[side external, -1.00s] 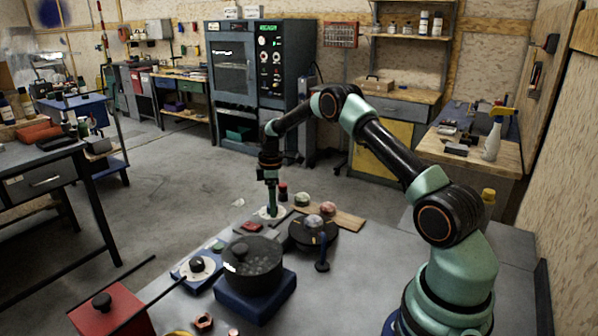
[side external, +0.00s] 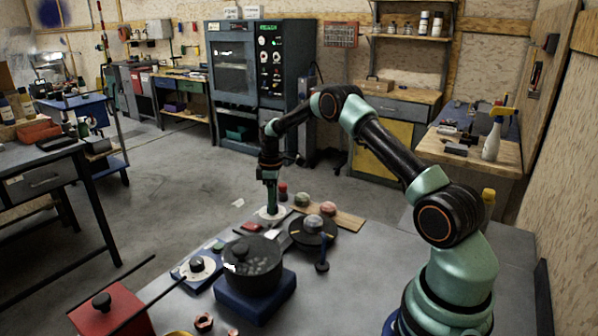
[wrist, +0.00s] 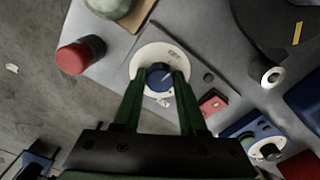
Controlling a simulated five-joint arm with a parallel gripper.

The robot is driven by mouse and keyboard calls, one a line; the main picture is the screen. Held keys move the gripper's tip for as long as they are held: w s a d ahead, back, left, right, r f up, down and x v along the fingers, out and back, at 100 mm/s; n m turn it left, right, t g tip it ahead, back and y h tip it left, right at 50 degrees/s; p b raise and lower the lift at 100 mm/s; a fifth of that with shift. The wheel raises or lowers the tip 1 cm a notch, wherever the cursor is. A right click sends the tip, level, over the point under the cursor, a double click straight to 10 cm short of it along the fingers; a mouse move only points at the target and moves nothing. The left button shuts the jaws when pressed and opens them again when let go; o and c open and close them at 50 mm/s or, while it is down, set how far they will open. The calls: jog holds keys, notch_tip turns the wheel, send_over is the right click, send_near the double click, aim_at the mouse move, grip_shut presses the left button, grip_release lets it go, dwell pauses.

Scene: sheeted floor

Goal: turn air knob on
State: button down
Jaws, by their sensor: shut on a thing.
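A round white dial plate (wrist: 146,56) with a dark blue knob (wrist: 158,76) at its centre lies under my gripper in the wrist view. The knob has a light pointer mark; the print on the plate is too small to read. My gripper (wrist: 158,80) points down, with one green finger on each side of the knob, shut on it. In the side external view my gripper (side external: 271,207) stands over the white plate (side external: 264,214) at the table's far edge and hides most of the knob. A second white dial (side external: 197,268) with a black knob sits on a blue base at front left.
A red-topped cylinder (wrist: 78,57) stands close to the dial, and a small red block (wrist: 212,103) lies on its other side. A dark pot (side external: 252,264) on a blue base, a black round plate (side external: 312,232) and a wooden board (side external: 345,219) are nearby.

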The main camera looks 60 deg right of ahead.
jog(key=m, duration=1.1)
jog(key=shift+a+m, duration=0.1)
jog(key=shift+m, duration=0.2)
jog(key=m, duration=0.5)
jog(key=shift+w+r+m, duration=0.1)
jog(key=shift+m, duration=0.2)
jog(key=m, duration=0.5)
jog(key=shift+c, duration=2.2)
grip_release()
